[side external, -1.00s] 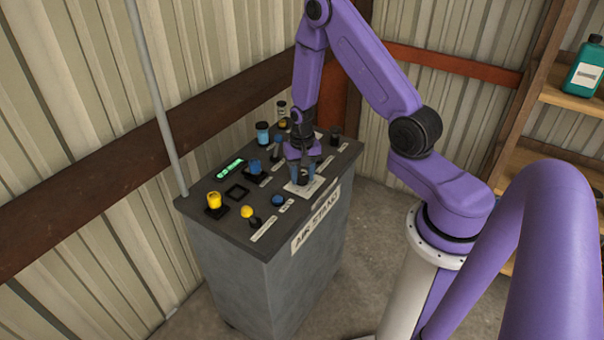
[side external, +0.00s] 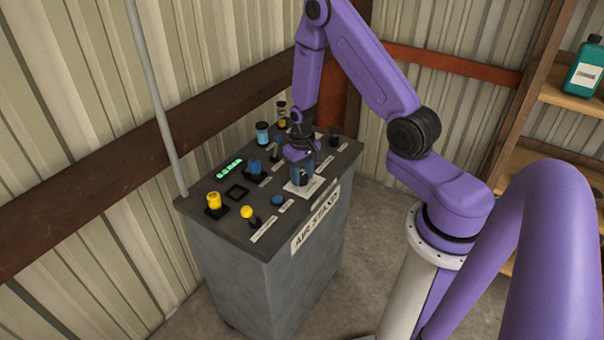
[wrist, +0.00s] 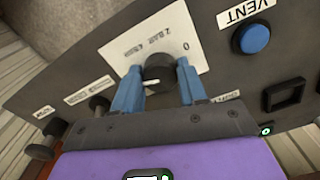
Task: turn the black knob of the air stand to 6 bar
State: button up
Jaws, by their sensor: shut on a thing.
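The black knob (wrist: 158,68) sits on a white scale plate (wrist: 120,52) in the wrist view. A short white mark shows on the knob's near side. A 0 and a 2 BAR are printed on the plate; the other marks are too small to read surely. My gripper (wrist: 157,78) has its blue fingers shut on the knob, one on each side. In the side view my gripper (side external: 302,172) points down over the plate (side external: 304,188) on the grey air stand (side external: 305,285), and its fingers mostly hide the knob.
A green display (side external: 230,168) is too small to read surely. A blue VENT button (wrist: 255,38) and an empty black square frame (wrist: 284,95) are near the plate. Yellow (side external: 214,201) and blue (side external: 254,167) controls stand on the top. A grey pole (side external: 155,100) rises behind the stand.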

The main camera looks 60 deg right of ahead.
aim_at(302, 175)
jog(key=o, duration=1.1)
jog(key=shift+c, duration=0.2)
notch_tip(302, 175, up, 18)
jog(key=shift+f, duration=0.25)
